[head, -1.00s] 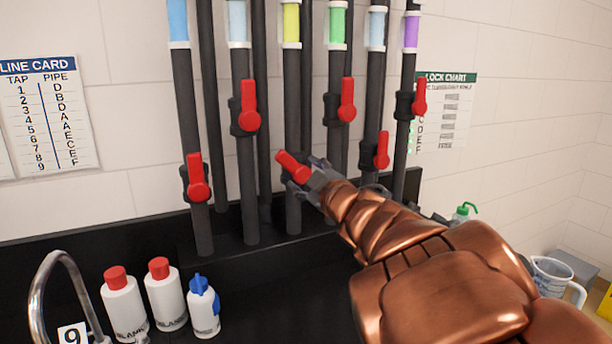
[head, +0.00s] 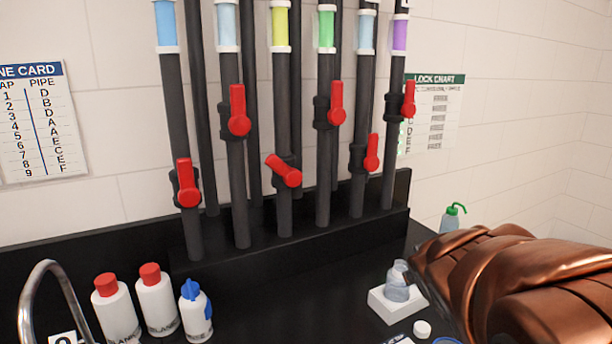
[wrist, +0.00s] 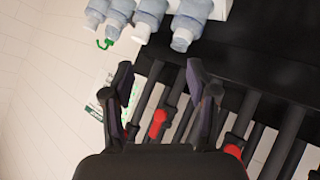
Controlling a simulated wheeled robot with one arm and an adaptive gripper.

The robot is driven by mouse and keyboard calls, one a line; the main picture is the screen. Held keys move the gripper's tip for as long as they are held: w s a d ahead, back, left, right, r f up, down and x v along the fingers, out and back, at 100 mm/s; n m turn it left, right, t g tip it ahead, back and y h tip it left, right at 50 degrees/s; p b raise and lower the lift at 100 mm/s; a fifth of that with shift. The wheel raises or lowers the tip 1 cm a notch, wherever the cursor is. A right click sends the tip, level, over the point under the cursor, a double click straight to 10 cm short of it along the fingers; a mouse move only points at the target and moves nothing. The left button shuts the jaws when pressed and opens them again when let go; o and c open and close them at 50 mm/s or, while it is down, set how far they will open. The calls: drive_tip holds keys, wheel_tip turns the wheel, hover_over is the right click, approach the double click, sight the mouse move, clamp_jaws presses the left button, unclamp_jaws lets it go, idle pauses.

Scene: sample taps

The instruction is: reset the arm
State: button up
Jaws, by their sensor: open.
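My gripper (wrist: 160,78) is open in the wrist view, with nothing between its fingers. In the head view my copper arm reaches in from the right edge, and the fingers are not clearly seen there. The pipe with the yellow band (head: 280,30) has a red tap handle (head: 283,170) that lies tilted, its free end up and to the left. The other red handles, such as the one on the green-banded pipe (head: 336,104) and the far-left one (head: 187,183), stand roughly upright. My arm is clear of the taps, to their right.
A clear flask (head: 397,284) on a white block stands close to my arm. A green-topped wash bottle (head: 452,217) is behind. White red-capped bottles (head: 156,302), a blue-topped bottle (head: 196,312) and a curved faucet (head: 38,290) are at left. Wall cards (head: 36,125) hang behind.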

drive_tip(key=s+a+f+m+g+y, duration=0.1)
drive_tip(key=s+f+g, duration=0.3)
drive_tip(key=s, duration=0.6)
drive_tip(key=s+a+f+g+y, duration=0.1)
drive_tip(key=s+a+f+g, duration=0.1)
drive_tip(key=s, duration=0.9)
drive_tip(key=s+a+f+m+g+y, duration=0.1)
drive_tip(key=s+f+g, duration=0.4)
drive_tip(key=s, duration=0.5)
drive_tip(key=shift+s+a+f+m+g+p, duration=0.3)
drive_tip(key=shift+a+f+p, duration=0.15)
drive_tip(key=shift+a, duration=0.1)
